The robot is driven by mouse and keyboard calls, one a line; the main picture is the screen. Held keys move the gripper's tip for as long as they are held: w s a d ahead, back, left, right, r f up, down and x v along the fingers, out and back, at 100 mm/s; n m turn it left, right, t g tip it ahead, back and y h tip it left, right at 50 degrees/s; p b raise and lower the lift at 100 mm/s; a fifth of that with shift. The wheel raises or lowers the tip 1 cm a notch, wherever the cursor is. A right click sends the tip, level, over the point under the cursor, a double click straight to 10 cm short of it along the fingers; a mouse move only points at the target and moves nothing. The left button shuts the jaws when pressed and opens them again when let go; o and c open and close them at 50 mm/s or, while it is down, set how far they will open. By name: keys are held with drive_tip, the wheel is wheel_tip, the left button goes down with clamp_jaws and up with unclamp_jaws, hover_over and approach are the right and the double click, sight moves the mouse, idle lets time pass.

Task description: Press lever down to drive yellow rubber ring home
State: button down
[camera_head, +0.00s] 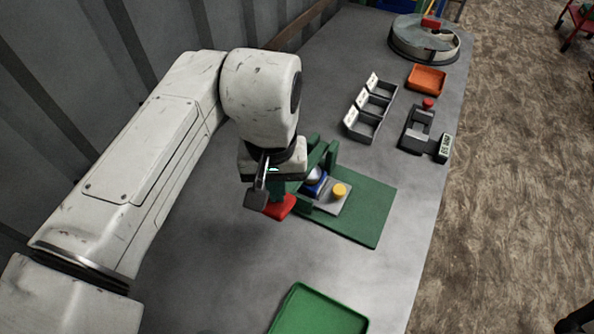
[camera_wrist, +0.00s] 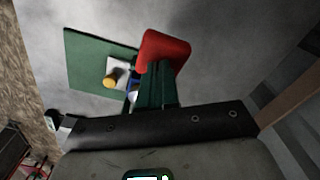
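A green press (camera_head: 322,160) stands on a green base plate (camera_head: 368,215). Its lever ends in a red handle (camera_head: 281,207), which also shows in the wrist view (camera_wrist: 163,48). My gripper (camera_head: 257,197) is at the lever's handle end, beside and above the red handle in the picture; contact cannot be told. Its finger opening is hidden. A blue part with a pale top (camera_head: 315,181) sits at the press beside a grey block (camera_head: 333,203). A round yellow piece (camera_head: 339,190) is on the block; whether it is the rubber ring cannot be told.
A green tray (camera_head: 318,312) lies at the front. Grey labelled bins (camera_head: 366,122), an orange tray (camera_head: 427,79), a dark device with a red knob (camera_head: 417,130) and a round metal tray (camera_head: 424,42) are farther back. The corrugated wall is left.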

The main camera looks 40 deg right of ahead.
drive_tip(key=shift+f+b, duration=0.3)
drive_tip(key=shift+f, duration=0.7)
drive_tip(key=shift+d+f+b, duration=0.1)
drive_tip(key=shift+f+b, duration=0.85)
drive_tip(key=shift+f, duration=0.55)
wheel_tip(320, 180, up, 11)
drive_tip(key=p, duration=1)
drive_tip(key=shift+r, duration=0.15)
idle(0.4)
